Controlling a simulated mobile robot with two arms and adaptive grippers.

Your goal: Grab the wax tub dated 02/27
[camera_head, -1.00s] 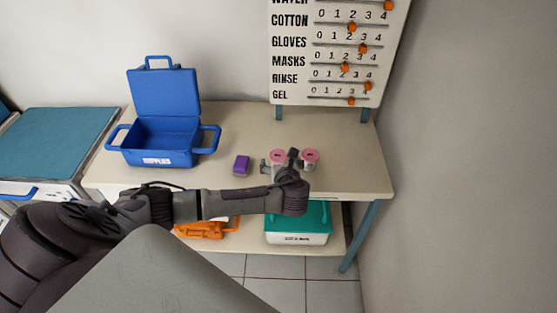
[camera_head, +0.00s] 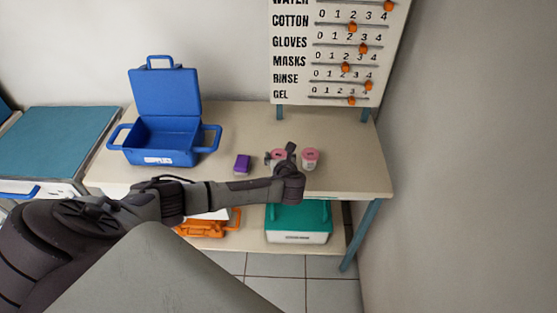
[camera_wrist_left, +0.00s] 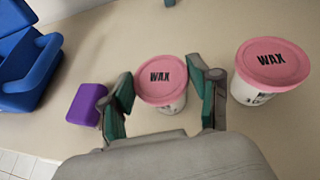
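Two white wax tubs with pink lids marked WAX stand side by side on the table. The left tub (camera_wrist_left: 162,84) is between the open fingers of my left gripper (camera_wrist_left: 165,100) in the left wrist view; in the head view this tub (camera_head: 277,156) is partly hidden by the gripper (camera_head: 279,157). The right tub (camera_wrist_left: 271,70) stands apart, outside the fingers, and also shows in the head view (camera_head: 310,159). The dates on the tubs cannot be read. My right gripper is not in view.
A purple block (camera_head: 242,163) lies left of the tubs. An open blue supplies case (camera_head: 160,157) stands farther left. A teal box (camera_head: 298,223) and an orange item (camera_head: 207,227) are on the lower shelf. A board with sliders (camera_head: 338,50) rises behind. The table right of the tubs is clear.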

